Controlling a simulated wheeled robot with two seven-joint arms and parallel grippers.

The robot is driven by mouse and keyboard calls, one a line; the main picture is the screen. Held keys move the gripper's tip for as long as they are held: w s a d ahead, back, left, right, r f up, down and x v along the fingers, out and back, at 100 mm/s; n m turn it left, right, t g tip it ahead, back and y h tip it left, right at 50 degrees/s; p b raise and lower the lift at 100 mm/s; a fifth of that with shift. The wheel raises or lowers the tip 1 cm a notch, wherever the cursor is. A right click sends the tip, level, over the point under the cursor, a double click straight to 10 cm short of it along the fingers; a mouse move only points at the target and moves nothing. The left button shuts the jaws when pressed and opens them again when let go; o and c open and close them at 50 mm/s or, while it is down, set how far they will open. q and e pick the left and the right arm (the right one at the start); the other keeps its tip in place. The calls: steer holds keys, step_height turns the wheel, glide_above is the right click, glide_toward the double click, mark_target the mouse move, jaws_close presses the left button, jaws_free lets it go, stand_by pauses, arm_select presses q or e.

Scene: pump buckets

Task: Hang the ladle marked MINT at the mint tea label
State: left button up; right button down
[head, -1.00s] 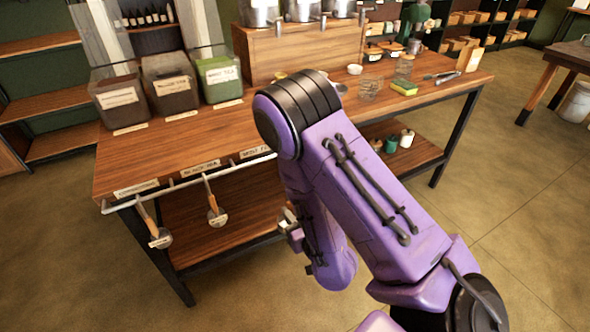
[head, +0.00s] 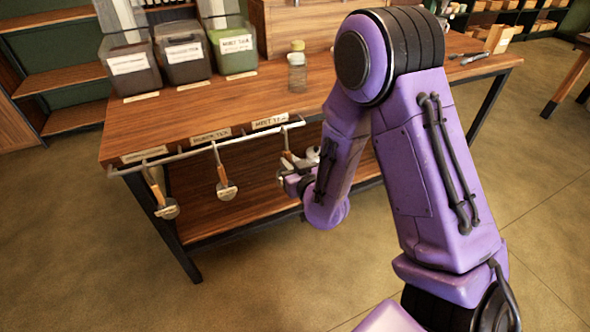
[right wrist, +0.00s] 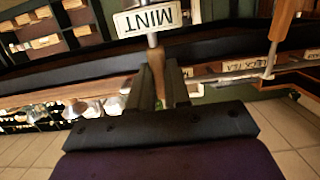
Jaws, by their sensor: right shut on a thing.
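My right gripper (head: 291,180) is shut on the ladle marked MINT; its white MINT tag (right wrist: 147,20) shows upside down in the right wrist view, just beyond the fingers (right wrist: 163,88). In the head view the ladle's wooden handle (head: 287,143) stands roughly upright just below the mint tea label (head: 270,121), near the right end of the metal rail (head: 200,150). I cannot tell whether its hook rests on the rail or is apart from it. The ladle's lower end is partly hidden by the gripper. My left gripper is not in view.
Two other ladles hang from the rail: one at far left (head: 158,195), one under the black tea label (head: 223,180). Three tea bins, the green one for mint tea (head: 232,48), and a jar (head: 297,70) stand on the table. A lower shelf (head: 235,205) lies behind the ladles.

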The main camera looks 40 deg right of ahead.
steer(key=shift+w+d+f+b, duration=0.25)
steer(key=shift+w+f+b, duration=0.2)
steer(key=shift+w, duration=0.45)
steer(key=shift+w+d+f+b, duration=0.2)
steer(key=shift+w+f+b, duration=0.25)
steer(key=shift+w, duration=0.5)
steer(key=shift+w+d+f+b, duration=0.3)
steer(key=shift+w+f, duration=0.2)
steer(key=shift+w, duration=0.4)
steer(key=c, duration=1)
jaws_free()
steer(key=shift+a, duration=0.1)
